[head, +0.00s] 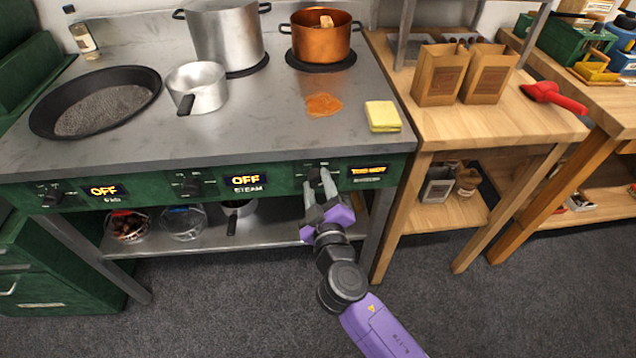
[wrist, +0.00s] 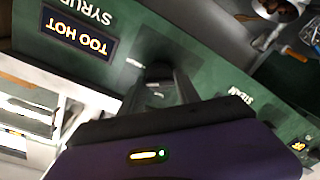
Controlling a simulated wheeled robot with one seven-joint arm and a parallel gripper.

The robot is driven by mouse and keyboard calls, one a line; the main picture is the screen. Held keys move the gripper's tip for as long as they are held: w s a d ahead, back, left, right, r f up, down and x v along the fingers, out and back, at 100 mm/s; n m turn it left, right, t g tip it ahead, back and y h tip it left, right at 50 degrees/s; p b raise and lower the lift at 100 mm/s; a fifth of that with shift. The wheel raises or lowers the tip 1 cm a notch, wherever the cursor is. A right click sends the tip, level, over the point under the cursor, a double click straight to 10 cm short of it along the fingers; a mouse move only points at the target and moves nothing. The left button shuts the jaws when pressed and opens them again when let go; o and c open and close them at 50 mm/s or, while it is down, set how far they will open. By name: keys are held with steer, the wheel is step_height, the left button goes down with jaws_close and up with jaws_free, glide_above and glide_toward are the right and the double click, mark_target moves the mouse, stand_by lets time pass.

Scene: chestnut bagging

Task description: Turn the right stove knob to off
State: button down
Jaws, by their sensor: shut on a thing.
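The right stove knob (head: 317,174) is dark and sits on the green front panel, left of a display (head: 369,171) that reads "TOO HOT". That display also shows upside down in the wrist view (wrist: 75,34), with the word SYRUP beside it. My gripper (head: 320,182) reaches up to the panel from below and is shut on the right knob. In the wrist view my two fingers (wrist: 160,88) meet the panel at the knob, which they mostly hide. The knob's exact angle cannot be told.
The middle knob (head: 192,186) with its display (head: 246,180) reading OFF and the left knob (head: 52,197) lie to the left. A copper pot (head: 321,40) stands on the back right burner. A wooden table (head: 500,120) adjoins the stove's right side. The floor in front is clear.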

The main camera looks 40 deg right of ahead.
steer(key=n+p, duration=0.1)
steer(key=n, duration=0.2)
steer(key=n+p, duration=0.1)
steer(key=n, duration=0.2)
steer(key=shift+r+n+g+h, duration=0.15)
steer(key=shift+n+g+h, duration=0.15)
steer(key=shift+n+g, duration=0.1)
steer(key=n+p, duration=0.1)
steer(key=n, duration=0.2)
steer(key=shift+n+p, duration=0.3)
steer(key=shift+p, duration=0.05)
steer(key=n+p, duration=0.1)
steer(key=n, duration=0.2)
steer(key=n+p, duration=0.2)
steer(key=n, duration=0.1)
steer(key=shift+w+a+n+h, duration=0.1)
steer(key=shift+n+h, duration=0.2)
steer(key=shift+h, duration=0.1)
steer(key=n+p, duration=0.2)
steer(key=n, duration=0.2)
steer(key=n+p, duration=0.1)
steer(key=n, duration=0.3)
steer(key=shift+n+h+p, duration=0.3)
steer(key=shift+h+p, duration=0.05)
steer(key=shift+h, duration=0.05)
steer(key=shift+f+n+p, duration=0.25)
steer(key=shift+n+p, duration=0.15)
steer(key=shift+n, duration=0.8)
steer(key=shift+a, duration=0.1)
